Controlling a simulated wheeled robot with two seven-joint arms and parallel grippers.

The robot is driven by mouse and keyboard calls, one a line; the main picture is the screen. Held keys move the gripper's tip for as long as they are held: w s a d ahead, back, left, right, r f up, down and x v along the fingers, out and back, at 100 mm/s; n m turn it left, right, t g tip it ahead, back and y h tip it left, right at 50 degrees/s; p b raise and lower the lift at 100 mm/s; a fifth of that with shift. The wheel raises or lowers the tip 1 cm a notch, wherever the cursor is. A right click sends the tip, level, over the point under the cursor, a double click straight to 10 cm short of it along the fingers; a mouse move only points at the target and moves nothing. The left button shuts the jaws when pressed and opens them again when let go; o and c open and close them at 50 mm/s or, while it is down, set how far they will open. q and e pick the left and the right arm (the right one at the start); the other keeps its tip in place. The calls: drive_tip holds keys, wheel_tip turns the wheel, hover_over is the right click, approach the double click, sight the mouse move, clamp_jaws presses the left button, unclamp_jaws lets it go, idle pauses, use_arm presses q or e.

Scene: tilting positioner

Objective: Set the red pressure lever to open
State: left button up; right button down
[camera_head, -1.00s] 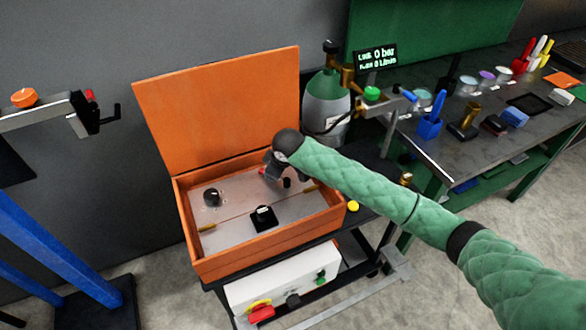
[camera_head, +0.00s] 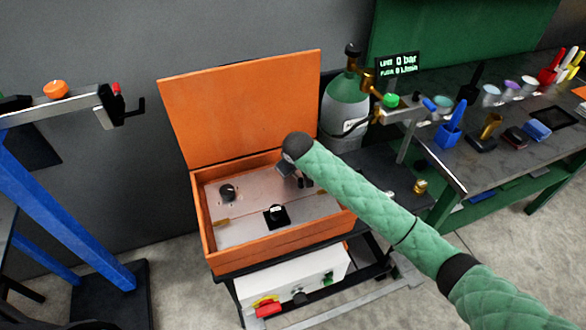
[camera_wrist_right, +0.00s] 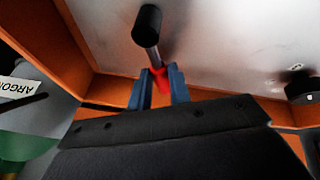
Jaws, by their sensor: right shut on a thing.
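The red pressure lever (camera_wrist_right: 159,78) shows in the right wrist view as a small red piece between two blue fingertips. A metal rod with a black end (camera_wrist_right: 147,25) rises just beyond it. My right gripper (camera_wrist_right: 158,88) is shut on the red lever. In the head view my right gripper (camera_head: 303,182) is inside the orange box (camera_head: 281,240), near the back right of its grey panel (camera_head: 240,232); the forearm hides the lever there. My left gripper is not in view.
The box lid (camera_head: 245,108) stands open behind the panel. A black knob (camera_head: 228,192) and a black square switch (camera_head: 276,216) are on the panel. A gas cylinder (camera_head: 345,108) stands behind right. A workbench (camera_head: 480,165) with several items is at right.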

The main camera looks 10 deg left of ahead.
drive_tip(key=c, duration=1.3)
unclamp_jaws()
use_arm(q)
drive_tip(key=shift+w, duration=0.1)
use_arm(e)
drive_tip(key=shift+s+r, duration=0.1)
drive_tip(key=shift+r, duration=0.1)
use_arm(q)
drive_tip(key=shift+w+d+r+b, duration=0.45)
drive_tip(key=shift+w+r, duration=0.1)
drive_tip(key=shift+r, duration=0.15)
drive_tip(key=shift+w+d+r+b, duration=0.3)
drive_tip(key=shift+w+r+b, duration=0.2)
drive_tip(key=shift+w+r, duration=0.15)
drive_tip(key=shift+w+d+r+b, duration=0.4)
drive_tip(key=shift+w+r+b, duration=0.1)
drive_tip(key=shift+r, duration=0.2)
use_arm(e)
drive_tip(key=v, duration=0.7)
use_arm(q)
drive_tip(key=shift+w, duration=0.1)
use_arm(e)
drive_tip(key=shift+d+r, duration=0.1)
